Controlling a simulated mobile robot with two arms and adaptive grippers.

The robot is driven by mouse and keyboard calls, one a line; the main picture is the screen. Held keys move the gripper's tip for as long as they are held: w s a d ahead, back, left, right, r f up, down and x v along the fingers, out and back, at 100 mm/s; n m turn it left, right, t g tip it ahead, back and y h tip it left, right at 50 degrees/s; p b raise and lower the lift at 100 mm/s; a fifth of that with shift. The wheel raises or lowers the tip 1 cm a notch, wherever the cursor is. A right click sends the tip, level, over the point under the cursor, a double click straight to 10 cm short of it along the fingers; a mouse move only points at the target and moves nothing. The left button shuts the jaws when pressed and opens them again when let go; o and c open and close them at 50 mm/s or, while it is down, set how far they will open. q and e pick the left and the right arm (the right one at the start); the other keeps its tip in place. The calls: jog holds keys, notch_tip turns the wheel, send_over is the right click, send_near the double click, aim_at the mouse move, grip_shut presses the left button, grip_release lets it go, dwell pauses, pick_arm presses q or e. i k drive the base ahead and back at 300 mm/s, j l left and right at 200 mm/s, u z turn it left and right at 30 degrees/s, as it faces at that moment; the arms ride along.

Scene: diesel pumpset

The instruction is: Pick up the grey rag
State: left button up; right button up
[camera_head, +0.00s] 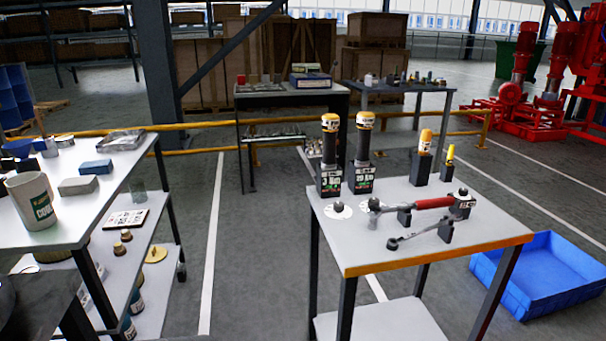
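A small grey folded-looking block (78,186), which may be the grey rag, lies on the top of the left cart (25,238). It is to the right of a white mug-like container (32,200) with green lettering and just in front of a blue block (95,167) of similar shape. It is too small to tell cloth for sure. Neither of my grippers can be made out. A dark shape at the lower left corner hides part of the cart.
A metal tray (121,140) and small cans stand at the cart's back. A work table (372,258) with two torque tools, a red-handled wrench (430,203) and holders stands at the right. A blue bin (546,278) is on the floor beside it. Open floor (255,270) lies between cart and table.

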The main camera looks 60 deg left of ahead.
aim_at(73, 187)
jog(key=u, duration=0.45)
jog(key=i+u, duration=0.1)
jog(key=u, duration=0.85)
jog(key=i+u, duration=0.1)
jog(key=u, duration=0.85)
jog(key=l+u, duration=0.15)
jog(key=u, duration=0.3)
jog(key=i+l+u, duration=0.1)
jog(key=u, duration=0.4)
